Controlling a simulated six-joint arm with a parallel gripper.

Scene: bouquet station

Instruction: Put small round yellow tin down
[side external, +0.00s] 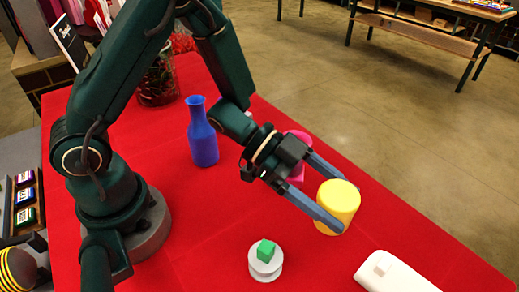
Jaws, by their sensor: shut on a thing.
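The small round yellow tin (340,201) is at the right of the red table in the side external view. My gripper (331,200) is shut on it, with one finger along its near side and the other behind its far side. The tin is slightly tilted. Whether its base touches the table or hangs above it I cannot tell. The far finger is partly hidden by the tin.
A pink thing (298,172) is partly hidden behind my gripper. A white object (394,274) lies at the front right. Red table (215,225) is bare left of the stand.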

